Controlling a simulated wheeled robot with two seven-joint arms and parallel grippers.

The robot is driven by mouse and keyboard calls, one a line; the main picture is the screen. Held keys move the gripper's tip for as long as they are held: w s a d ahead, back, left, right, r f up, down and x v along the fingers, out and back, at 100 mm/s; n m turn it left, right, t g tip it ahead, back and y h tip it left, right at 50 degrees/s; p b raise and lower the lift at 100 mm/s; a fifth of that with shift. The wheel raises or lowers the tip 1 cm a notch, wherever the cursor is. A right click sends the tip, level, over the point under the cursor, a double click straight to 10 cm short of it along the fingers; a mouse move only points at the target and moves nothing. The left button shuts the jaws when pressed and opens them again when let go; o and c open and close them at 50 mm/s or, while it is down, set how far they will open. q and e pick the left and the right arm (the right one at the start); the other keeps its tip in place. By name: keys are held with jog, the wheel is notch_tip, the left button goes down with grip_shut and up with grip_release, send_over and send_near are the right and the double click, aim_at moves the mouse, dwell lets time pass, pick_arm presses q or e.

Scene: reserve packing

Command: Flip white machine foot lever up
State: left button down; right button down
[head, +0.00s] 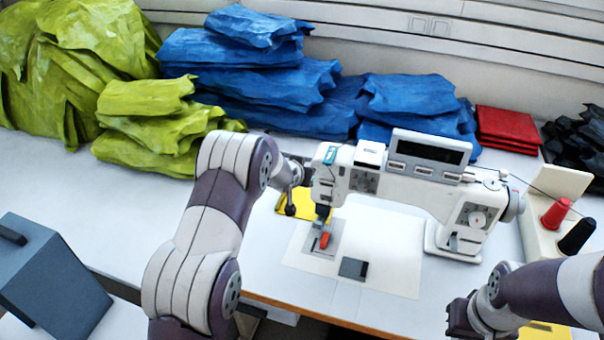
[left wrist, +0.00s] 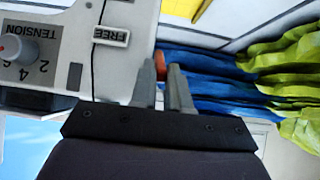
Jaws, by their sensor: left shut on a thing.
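The white sewing machine (head: 420,185) stands on the table in the head view. Its side, with a TENSION dial (left wrist: 18,50) and a FREE label, fills the upper left of the left wrist view. My left gripper (left wrist: 164,70) is at the machine's head end. Its fingers are shut on a small orange-tipped part, which looks like the foot lever (left wrist: 160,60); the fingers hide much of it, and its angle cannot be told. In the head view my left arm reaches the machine from the left. My right gripper (head: 461,316) is low at the right, its jaw opening unclear.
Blue folded bags (head: 265,95) and green bags (head: 150,115) pile up behind the machine. Red folded cloth (head: 508,128) and thread spools (head: 556,212) stand at the right. A grey box (head: 50,275) is at the lower left. The table front of the machine is mostly clear.

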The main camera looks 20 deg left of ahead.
pick_arm(q)
jog(key=shift+w+r, duration=0.3)
jog(key=shift+r, duration=0.25)
jog(key=c, duration=1.1)
grip_release()
jog(key=shift+s+f, duration=0.1)
jog(key=shift+f, duration=0.15)
jog(key=b+v, duration=0.1)
jog(key=v, duration=1.1)
jog(key=shift+s, duration=0.3)
jog(key=shift+r, duration=0.15)
